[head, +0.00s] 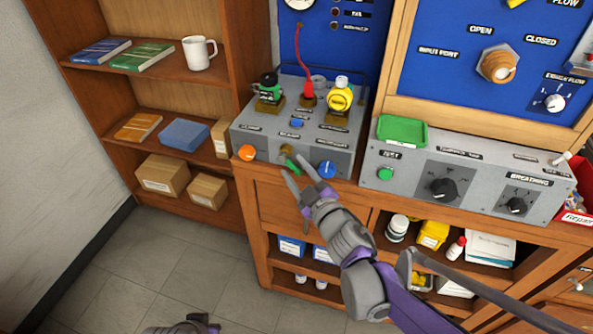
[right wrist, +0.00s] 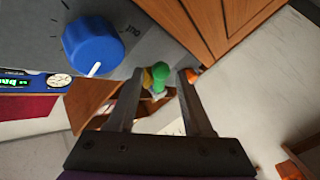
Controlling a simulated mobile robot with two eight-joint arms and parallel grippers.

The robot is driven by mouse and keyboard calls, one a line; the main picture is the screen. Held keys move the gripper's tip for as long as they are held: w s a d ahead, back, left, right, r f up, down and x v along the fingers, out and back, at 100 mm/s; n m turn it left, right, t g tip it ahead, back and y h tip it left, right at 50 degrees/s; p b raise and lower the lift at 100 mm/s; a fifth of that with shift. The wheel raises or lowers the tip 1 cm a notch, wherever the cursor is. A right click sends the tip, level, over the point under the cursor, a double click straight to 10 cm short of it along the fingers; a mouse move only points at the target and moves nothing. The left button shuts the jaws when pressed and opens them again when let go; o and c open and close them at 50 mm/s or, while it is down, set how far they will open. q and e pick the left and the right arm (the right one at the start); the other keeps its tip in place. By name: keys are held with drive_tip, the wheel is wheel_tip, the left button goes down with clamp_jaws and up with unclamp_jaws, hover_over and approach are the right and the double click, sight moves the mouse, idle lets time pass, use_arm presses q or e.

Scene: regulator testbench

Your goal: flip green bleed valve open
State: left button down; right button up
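The green bleed valve (right wrist: 158,80) has a small green handle with a brass-coloured part beside it. In the head view it shows as a small green and brass piece (head: 286,155) on the front of the grey bench box, between an orange knob and a blue knob. My right gripper (head: 297,174) is in front of it with its fingers apart. In the right wrist view the handle lies between the open fingertips of the right gripper (right wrist: 160,92), with a gap to the right finger. Contact with the left finger is unclear. A part of my left arm or gripper (head: 183,328) is cut off at the bottom edge.
The blue knob (head: 326,169) is close right of the valve and looks large in the right wrist view (right wrist: 93,46). The orange knob (head: 247,153) is to the left.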

clamp_jaws()
drive_tip(key=shift+d+r+n+g+h, duration=0.15)
drive_tip(key=shift+r+n+g+h, duration=0.15)
drive_tip(key=shift+n+g, duration=0.2)
drive_tip(key=shift+o, duration=0.3)
unclamp_jaws()
drive_tip(key=p+v, duration=0.1)
drive_tip(key=v, duration=1)
